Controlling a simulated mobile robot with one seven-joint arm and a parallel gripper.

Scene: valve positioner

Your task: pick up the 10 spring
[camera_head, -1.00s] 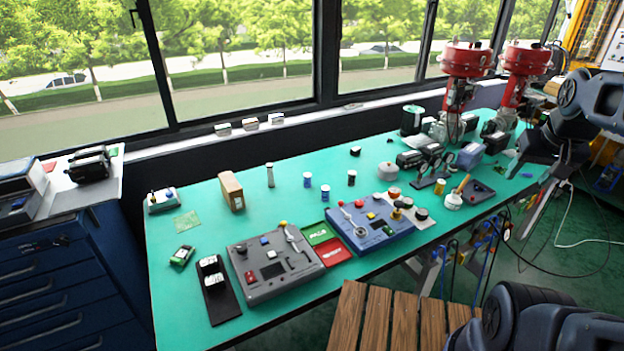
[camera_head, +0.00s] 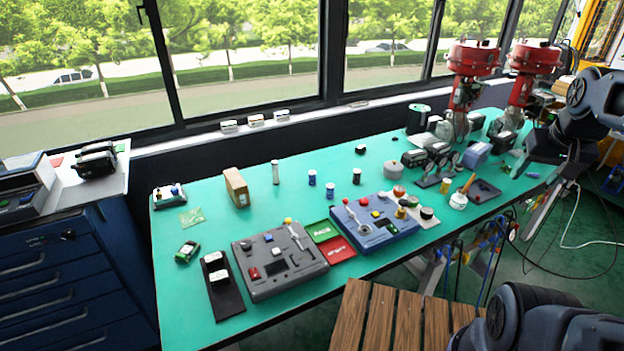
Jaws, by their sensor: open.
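Several small upright cylinders stand mid-bench on the green workbench (camera_head: 290,205): a pale tall one (camera_head: 275,172), a blue-banded one (camera_head: 312,177), another blue-banded one (camera_head: 330,190) and a dark-banded one (camera_head: 356,176). Their markings are too small to read, so I cannot tell which is the 10 spring. A yellow cylinder (camera_head: 445,185) stands further right. My gripper (camera_head: 530,166) is at the bench's right end, open, far from the cylinders; its fingers are dark and hard to make out.
A grey control panel (camera_head: 280,262) and a blue one (camera_head: 372,222) lie along the front edge, with green (camera_head: 322,231) and red (camera_head: 335,250) trays between. A cardboard box (camera_head: 236,187) stands left. Red valve actuators (camera_head: 473,58) rise at back right. A wooden slatted surface (camera_head: 395,315) is in front.

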